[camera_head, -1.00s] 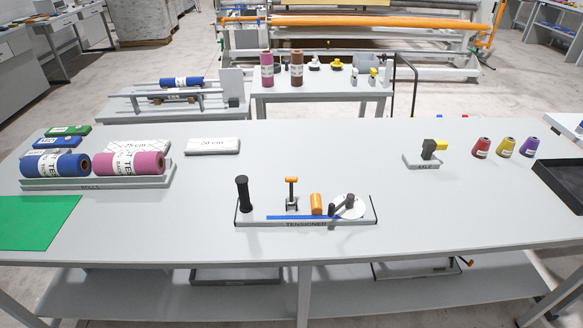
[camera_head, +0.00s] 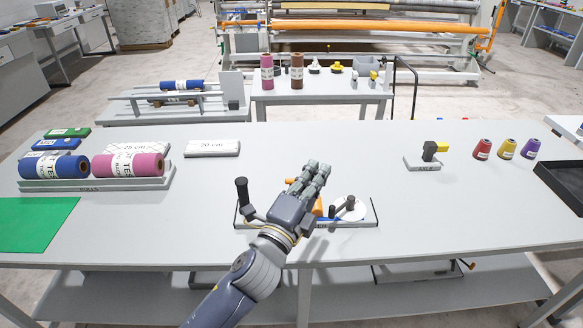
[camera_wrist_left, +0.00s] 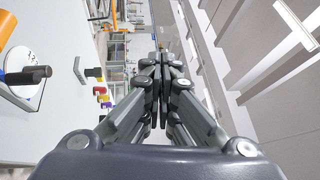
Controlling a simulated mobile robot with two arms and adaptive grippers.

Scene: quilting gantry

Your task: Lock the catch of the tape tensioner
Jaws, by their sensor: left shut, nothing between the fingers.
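The tape tensioner (camera_head: 370,217) is a grey base on the front middle of the bench. Its black upright handle (camera_head: 242,190) stands at the left end; a white disc (camera_head: 355,212) with dark pegs is at the right end. An orange cylinder (camera_head: 318,208) shows partly beside my left gripper (camera_head: 317,170). That gripper is shut and empty, above the tensioner's middle, hiding most of the orange-topped lever there. In the left wrist view the closed fingers (camera_wrist_left: 160,62) fill the centre; the white disc (camera_wrist_left: 20,68) and orange cylinder (camera_wrist_left: 6,28) are at the left. Which part is the catch is unclear.
A roll tray (camera_head: 95,183) with blue and pink rolls and a green mat (camera_head: 35,222) lie at the left. The axle stand (camera_head: 422,163), thread cones (camera_head: 507,148) and a black tray (camera_head: 562,183) are at the right. The bench between tensioner and axle stand is clear.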

